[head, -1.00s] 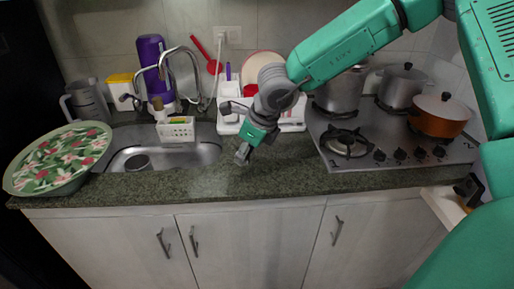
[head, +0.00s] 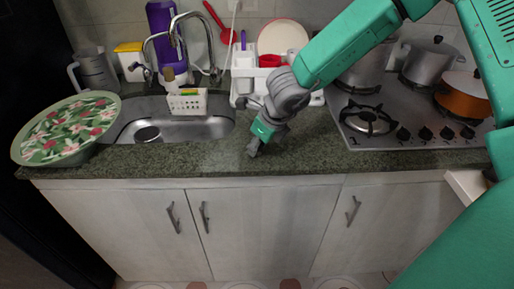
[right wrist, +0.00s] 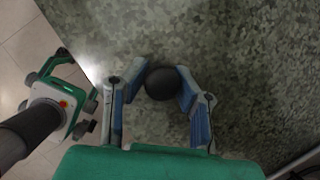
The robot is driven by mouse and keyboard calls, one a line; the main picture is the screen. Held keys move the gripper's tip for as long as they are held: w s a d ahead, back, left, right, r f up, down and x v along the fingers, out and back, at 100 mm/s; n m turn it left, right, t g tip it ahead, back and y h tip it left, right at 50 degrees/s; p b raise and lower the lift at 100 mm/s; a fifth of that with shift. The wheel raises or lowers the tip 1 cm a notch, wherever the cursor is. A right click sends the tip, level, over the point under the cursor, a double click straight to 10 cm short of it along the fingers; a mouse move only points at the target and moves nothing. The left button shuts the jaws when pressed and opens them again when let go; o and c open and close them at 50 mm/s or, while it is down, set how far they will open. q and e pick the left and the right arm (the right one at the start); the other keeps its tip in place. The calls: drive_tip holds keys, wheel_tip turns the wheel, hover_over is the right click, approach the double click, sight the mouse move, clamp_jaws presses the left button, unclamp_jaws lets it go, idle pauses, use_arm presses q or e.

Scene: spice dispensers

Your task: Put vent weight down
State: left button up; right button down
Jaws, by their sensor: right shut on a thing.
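My right gripper (head: 254,149) is low over the granite counter (head: 215,155), in front of the dish rack and right of the sink. In the right wrist view, the fingers of my right gripper (right wrist: 161,80) are shut on the vent weight (right wrist: 161,84), a small dark round piece. The counter (right wrist: 235,60) lies right under it; I cannot tell whether the weight touches it. The weight is hidden in the head view.
The stove (head: 400,125) with pots stands to the right. The sink (head: 190,129) and a floral covered bowl (head: 65,128) are to the left. The white dish rack (head: 243,75) is behind the gripper. The counter's front strip is clear.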

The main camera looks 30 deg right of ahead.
drive_tip(key=shift+d, duration=0.2)
drive_tip(key=c, duration=1.3)
unclamp_jaws()
drive_tip(key=shift+d, duration=0.1)
drive_tip(key=shift+a, duration=0.35)
drive_tip(key=shift+r, duration=0.3)
use_arm(q)
wheel_tip(320, 180, up, 3)
drive_tip(key=p, duration=0.3)
drive_tip(key=shift+r, duration=0.2)
use_arm(e)
drive_tip(key=v, duration=1.1)
drive_tip(key=shift+s+r, duration=0.2)
drive_tip(key=shift+r, duration=0.05)
use_arm(q)
drive_tip(key=shift+d, duration=0.1)
use_arm(e)
drive_tip(key=shift+d+f, duration=0.1)
drive_tip(key=shift+d, duration=0.1)
